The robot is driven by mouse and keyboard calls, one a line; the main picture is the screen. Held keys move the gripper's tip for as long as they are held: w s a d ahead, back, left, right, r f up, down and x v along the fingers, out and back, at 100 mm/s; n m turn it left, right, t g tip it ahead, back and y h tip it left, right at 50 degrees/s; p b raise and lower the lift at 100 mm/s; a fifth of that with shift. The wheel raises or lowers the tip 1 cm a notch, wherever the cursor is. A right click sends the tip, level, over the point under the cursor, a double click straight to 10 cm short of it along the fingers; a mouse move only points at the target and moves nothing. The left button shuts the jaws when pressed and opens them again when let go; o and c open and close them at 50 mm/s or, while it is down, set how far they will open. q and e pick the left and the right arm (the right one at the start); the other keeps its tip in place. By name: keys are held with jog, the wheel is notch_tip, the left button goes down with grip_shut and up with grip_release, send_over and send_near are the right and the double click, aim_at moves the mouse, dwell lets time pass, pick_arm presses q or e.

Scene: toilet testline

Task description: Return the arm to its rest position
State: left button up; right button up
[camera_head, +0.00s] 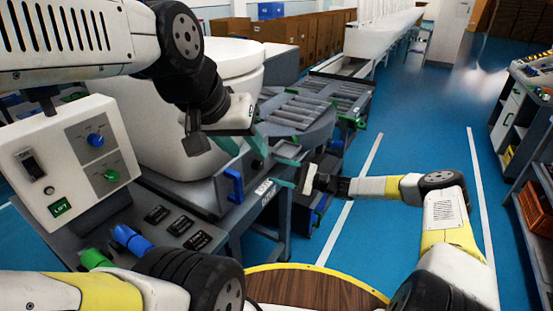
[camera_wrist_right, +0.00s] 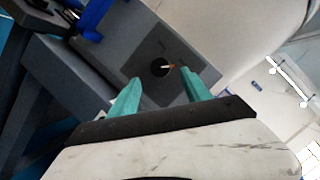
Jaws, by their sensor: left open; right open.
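My left gripper (camera_head: 243,148) hangs from the upper left in the head view, in front of the white toilet body (camera_head: 165,130). Its teal fingers are apart with nothing seen between them. My right gripper (camera_head: 284,173) is at the middle, right of the workstation's front edge, its fingers pointing left. In the right wrist view its teal fingers (camera_wrist_right: 165,97) are spread and empty. Beyond them is a dark grey panel with a black round knob (camera_wrist_right: 161,67); contact is not visible. My right arm stretches back over the blue floor to the lower right.
A control box (camera_head: 75,165) with blue and green knobs stands at left. A blue handle (camera_head: 233,186) is on the workstation. A roller conveyor (camera_head: 305,108) runs behind. Blue floor (camera_head: 400,130) is open at right, before a shelf cart (camera_head: 520,110). A wooden round top (camera_head: 310,288) lies in front.

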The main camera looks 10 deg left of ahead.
jog(key=shift+d+f, duration=0.15)
jog(key=shift+d, duration=0.8)
